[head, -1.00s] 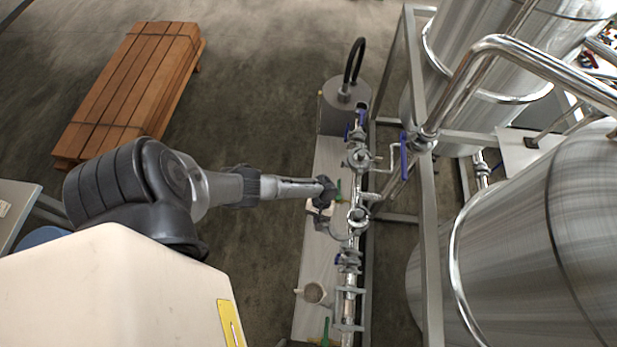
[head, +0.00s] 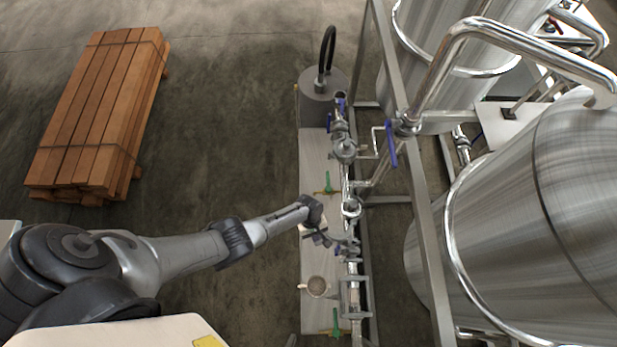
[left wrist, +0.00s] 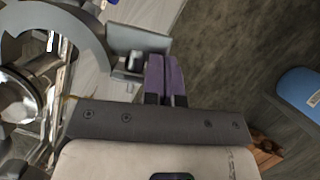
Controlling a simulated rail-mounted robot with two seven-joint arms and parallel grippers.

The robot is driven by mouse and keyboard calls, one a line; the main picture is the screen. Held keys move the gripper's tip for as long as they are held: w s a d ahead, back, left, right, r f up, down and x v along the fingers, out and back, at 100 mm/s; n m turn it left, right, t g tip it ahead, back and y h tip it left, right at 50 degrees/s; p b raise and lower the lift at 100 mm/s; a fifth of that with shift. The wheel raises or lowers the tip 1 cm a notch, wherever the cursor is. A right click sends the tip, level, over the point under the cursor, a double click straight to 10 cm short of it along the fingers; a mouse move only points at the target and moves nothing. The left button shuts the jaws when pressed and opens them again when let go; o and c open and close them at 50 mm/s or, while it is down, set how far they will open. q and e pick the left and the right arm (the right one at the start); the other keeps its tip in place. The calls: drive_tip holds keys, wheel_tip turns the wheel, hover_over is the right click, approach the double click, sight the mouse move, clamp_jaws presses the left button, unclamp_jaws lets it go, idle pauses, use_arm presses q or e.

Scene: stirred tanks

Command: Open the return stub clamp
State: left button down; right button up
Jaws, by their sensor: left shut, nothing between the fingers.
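The return stub clamp (head: 343,238) is a grey metal ring on the steel pipe line, its curved half standing out to the left of the pipe. In the left wrist view its thick grey arc (left wrist: 97,38) and end lug with a bolt (left wrist: 143,42) show close up. I cannot tell how far the clamp is open. My left gripper (head: 322,238) is at the pipe's left side, beside the clamp. Its purple fingers (left wrist: 165,75) are together and empty, their tips close beside the lug; contact is unclear. My right gripper is out of view.
A long pale bench (head: 312,260) lies under the pipe, with a mug (head: 317,287) and green-handled items (head: 327,184). A grey frame post (head: 425,215) and large steel tanks (head: 540,220) stand at right. A wood stack (head: 100,110) is at far left; open floor lies between.

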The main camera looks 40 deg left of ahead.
use_arm(q)
drive_tip(key=shift+r, duration=0.1)
idle(0.4)
drive_tip(key=p+v, duration=0.4)
drive_tip(key=v, duration=0.9)
drive_tip(key=shift+r, duration=0.3)
drive_tip(key=shift+a, duration=0.15)
